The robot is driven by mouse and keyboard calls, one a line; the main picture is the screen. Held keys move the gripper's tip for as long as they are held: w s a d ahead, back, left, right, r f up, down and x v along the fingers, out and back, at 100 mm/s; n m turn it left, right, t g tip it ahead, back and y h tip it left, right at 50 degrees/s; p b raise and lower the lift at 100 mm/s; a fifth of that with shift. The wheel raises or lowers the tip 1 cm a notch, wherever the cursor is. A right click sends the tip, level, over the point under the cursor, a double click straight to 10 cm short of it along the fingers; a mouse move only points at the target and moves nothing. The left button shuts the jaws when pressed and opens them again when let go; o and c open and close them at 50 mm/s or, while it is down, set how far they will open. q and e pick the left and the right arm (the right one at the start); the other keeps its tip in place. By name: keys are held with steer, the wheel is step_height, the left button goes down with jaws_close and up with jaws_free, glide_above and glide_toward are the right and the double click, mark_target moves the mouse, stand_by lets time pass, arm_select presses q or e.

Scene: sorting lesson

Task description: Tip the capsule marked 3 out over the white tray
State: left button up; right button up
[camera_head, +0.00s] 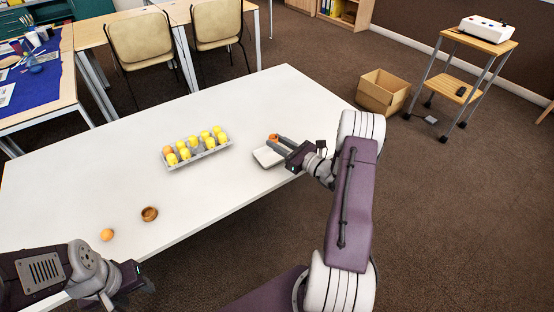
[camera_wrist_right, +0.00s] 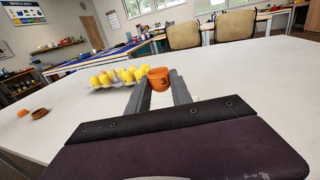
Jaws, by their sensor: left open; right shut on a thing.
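My right gripper (camera_head: 280,143) is shut on the orange capsule marked 3 (camera_wrist_right: 159,80) and holds it at the table's right side. In the wrist view the 3 reads upright and the capsule looks like an open-topped cup; its contents are hidden. The white tray (camera_head: 266,158) lies just below the capsule and gripper in the head view, partly covered by the gripper. My left gripper (camera_head: 143,283) is open and empty, low at the left near the table's front edge.
A carton (camera_head: 212,150) of several yellow capsules and an orange one stands mid-table. A small orange rounded piece (camera_head: 107,234) and a brown wooden bowl (camera_head: 149,214) are at the front left. The table (camera_head: 100,180) is otherwise clear.

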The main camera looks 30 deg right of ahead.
steer(key=shift+w+a+f, duration=0.15)
steer(key=shift+w+f, duration=0.05)
steer(key=shift+f, duration=0.3)
arm_select(q)
steer(key=shift+w+f, duration=0.15)
steer(key=shift+f, duration=0.55)
